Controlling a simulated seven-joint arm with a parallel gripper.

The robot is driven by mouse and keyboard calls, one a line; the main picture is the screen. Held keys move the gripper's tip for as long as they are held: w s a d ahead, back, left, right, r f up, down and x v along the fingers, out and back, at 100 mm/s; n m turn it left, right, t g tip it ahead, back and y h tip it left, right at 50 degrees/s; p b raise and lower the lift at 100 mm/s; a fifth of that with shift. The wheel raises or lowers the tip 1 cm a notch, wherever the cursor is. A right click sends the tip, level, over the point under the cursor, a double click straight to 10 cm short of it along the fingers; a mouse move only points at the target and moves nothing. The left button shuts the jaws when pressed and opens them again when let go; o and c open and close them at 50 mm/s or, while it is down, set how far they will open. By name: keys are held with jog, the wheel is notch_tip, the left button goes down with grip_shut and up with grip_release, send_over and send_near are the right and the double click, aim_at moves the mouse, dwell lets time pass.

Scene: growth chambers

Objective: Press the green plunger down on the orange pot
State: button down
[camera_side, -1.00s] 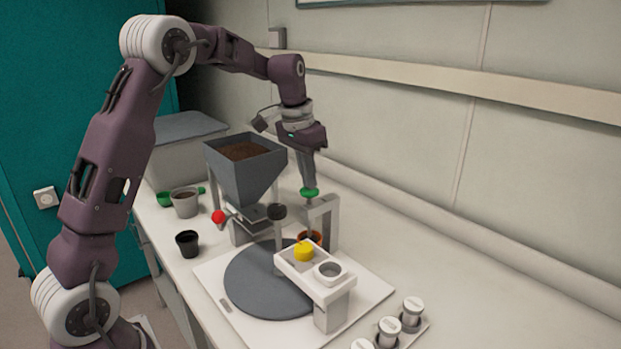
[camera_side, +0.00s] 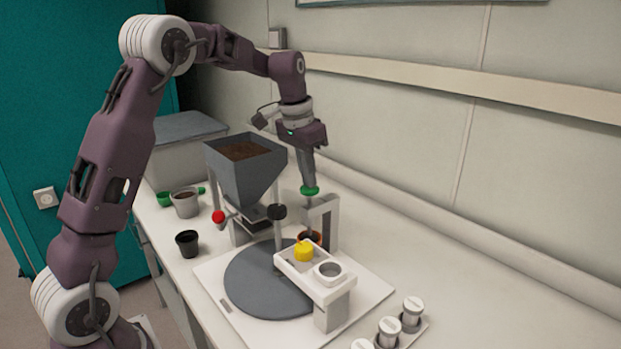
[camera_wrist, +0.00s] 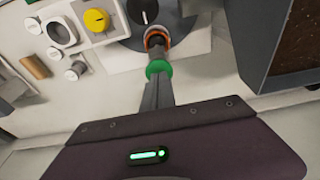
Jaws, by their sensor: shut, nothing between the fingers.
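The green plunger (camera_side: 309,190) stands on its grey stand at the back edge of the turntable plate. My gripper (camera_side: 308,182) is shut and points down, its tips at the top of the green plunger. In the wrist view the fingertips (camera_wrist: 156,80) meet the green plunger (camera_wrist: 158,68) and hide part of it. The orange pot (camera_side: 316,236) sits under the stand, partly hidden by the white bridge. In the wrist view the orange rim (camera_wrist: 147,41) shows around a dark grey round piece beyond the plunger.
A grey soil hopper (camera_side: 245,175) with a red-knobbed lever (camera_side: 218,217) stands left of my gripper. A white bridge with a yellow button (camera_side: 304,250) and a black-knobbed lever (camera_side: 277,212) stand in front. A black pot (camera_side: 187,243) and several white-capped jars are nearby.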

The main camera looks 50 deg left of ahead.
notch_tip(320, 180, up, 9)
jog(key=shift+r, duration=0.2)
dwell(0.3)
jog(key=s+d+r+t, duration=0.1)
jog(key=s+d, duration=0.5)
jog(key=s, duration=0.3)
jog(key=s+d+r+t, duration=0.15)
jog(key=s+d, duration=0.35)
jog(key=s, duration=0.5)
jog(key=s+d+f, duration=0.3)
jog(key=s+f, duration=0.5)
jog(key=s, duration=0.4)
jog(key=shift+s+d+t, duration=0.3)
jog(key=shift+t, duration=0.15)
